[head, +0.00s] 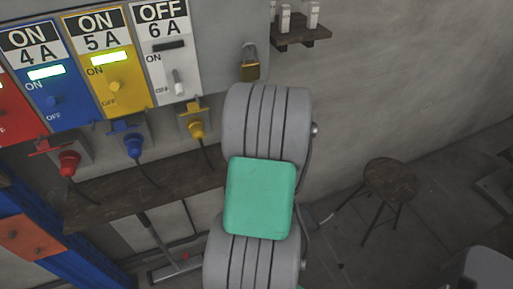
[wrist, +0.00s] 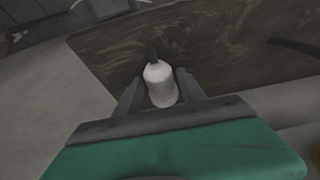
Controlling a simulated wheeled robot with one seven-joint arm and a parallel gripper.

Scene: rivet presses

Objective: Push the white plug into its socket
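The white plug (wrist: 160,85) shows in the wrist view, upright in the picture, with a dark cord at its top end. It sits between the two fingers of my gripper (wrist: 160,84), which appear shut on its sides. In the head view my arm hides the gripper and the plug. The white 6 A unit (head: 168,50) reads OFF, with a dark display and a white switch. I see no empty white socket; the area right of the yellow plug is behind my arm.
Red (head: 69,162), blue (head: 133,145) and yellow (head: 196,129) plugs sit in sockets left of my arm. A wooden shelf (head: 105,192) runs below them and also fills the wrist background (wrist: 230,45). A padlock (head: 250,65) hangs above my arm. A stool (head: 390,180) stands right.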

